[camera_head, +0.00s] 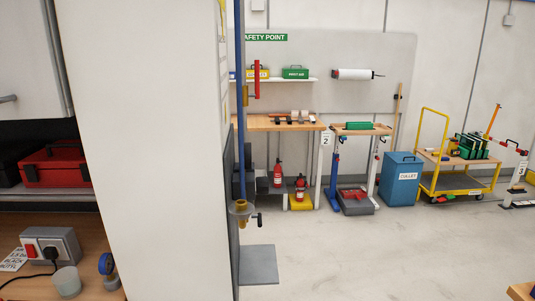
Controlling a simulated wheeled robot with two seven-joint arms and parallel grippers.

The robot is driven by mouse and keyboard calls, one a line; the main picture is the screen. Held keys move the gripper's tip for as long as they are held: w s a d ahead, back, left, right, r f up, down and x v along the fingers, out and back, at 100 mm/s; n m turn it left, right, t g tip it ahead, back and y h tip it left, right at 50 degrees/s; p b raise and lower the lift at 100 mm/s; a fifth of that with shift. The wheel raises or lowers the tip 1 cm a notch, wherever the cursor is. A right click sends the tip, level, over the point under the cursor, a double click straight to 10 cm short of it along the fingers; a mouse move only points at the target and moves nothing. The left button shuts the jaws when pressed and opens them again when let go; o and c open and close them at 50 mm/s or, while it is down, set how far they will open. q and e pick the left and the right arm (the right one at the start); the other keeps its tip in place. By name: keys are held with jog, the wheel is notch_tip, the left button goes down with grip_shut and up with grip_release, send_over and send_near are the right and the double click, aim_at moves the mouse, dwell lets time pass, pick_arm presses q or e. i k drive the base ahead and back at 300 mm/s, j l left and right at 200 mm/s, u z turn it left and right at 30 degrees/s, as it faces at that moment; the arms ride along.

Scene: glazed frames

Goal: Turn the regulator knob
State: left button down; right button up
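I cannot tell for certain which part is the regulator knob. A vertical blue pipe (241,140) runs beside the white cabinet wall. A brass fitting (240,208) sits low on this pipe, with a small dark handle (259,219) on its right. Higher up, a red upright lever (257,79) stands by a small brass part. At the bottom left, a small round blue-rimmed gauge-like piece (107,264) stands on the wooden bench, seen at an angle. Neither of my grippers shows in the head view.
A white cabinet wall (150,130) stands close in front and blocks the centre left. A grey socket box (55,247) and red toolbox (56,166) are at left. A wooden workbench (272,121), blue bin (401,180) and yellow trolley (458,184) stand farther back. Grey floor is open at centre right.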

aim_at(262, 182)
jog(key=i+l+z, duration=0.1)
jog(key=l, duration=0.3)
jog(key=i+l+z, duration=0.1)
jog(key=l, duration=0.25)
jog(key=i+l+z, duration=0.15)
jog(key=l, duration=0.25)
jog(key=i+l+z, duration=0.1)
jog(key=l, duration=0.25)
jog(key=i+l+z, duration=0.1)
jog(key=i+l, duration=0.15)
jog(key=l, duration=0.1)
